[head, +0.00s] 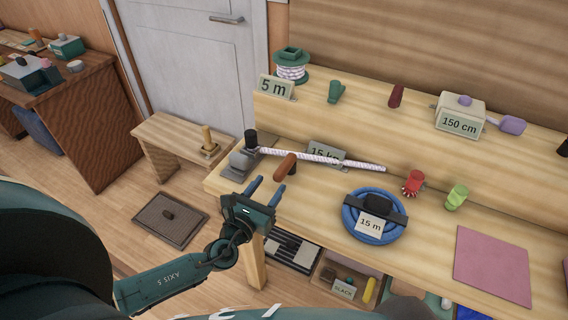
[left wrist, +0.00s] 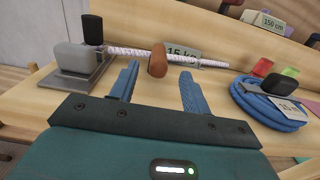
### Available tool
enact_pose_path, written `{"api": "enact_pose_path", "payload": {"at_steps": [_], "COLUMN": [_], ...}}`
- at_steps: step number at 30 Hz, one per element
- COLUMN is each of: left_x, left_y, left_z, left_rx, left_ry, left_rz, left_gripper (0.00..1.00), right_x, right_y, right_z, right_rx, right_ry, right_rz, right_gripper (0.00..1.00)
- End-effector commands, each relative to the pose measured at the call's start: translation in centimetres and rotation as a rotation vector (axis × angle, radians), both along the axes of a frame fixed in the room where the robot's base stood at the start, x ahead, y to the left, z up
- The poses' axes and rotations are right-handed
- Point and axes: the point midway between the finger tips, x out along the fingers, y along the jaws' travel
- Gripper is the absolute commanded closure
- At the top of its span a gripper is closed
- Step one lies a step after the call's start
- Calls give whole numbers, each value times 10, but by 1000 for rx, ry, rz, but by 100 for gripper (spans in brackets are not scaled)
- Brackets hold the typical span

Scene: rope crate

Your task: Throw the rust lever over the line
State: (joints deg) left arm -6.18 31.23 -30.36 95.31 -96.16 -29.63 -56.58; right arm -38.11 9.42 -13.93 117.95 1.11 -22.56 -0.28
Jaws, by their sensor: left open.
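The rust lever (head: 285,164) has a rounded rust-brown handle and stands up at the near side of the white rope (head: 325,157) on the wooden bench. In the left wrist view the lever (left wrist: 158,59) shows upright, between and beyond my two fingertips. My left gripper (head: 269,184) is open and empty, with its blue fingers pointing at the lever; I see no contact. The rope also shows in the left wrist view (left wrist: 128,52), running behind the lever. The lever's foot is partly hidden. My right gripper is not in view.
A grey block with a black post (head: 251,138) stands left of the lever. A "15 kg" sign (head: 322,150) is behind the rope. A blue rope coil (head: 345,222), a red knob (head: 412,183) and a green one (head: 456,197) lie to the right. A pink mat (head: 492,264) is further right.

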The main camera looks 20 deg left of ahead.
Motion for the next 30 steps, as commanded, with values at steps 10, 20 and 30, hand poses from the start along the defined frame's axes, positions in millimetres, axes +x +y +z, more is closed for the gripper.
{"api": "enact_pose_path", "payload": {"at_steps": [10, 20, 30], "left_x": [69, 89, 89], "left_y": [-6, -8, -7], "left_z": [1, 0, 0], "left_rx": [-3, -4, -4], "left_ry": [0, 1, 1], "left_rz": [1, -1, 0], "left_gripper": [53, 53, 64], "right_x": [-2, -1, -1], "right_y": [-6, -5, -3], "right_z": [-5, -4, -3], "right_rx": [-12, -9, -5], "right_ry": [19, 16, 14], "right_rz": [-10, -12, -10], "right_gripper": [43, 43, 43]}}
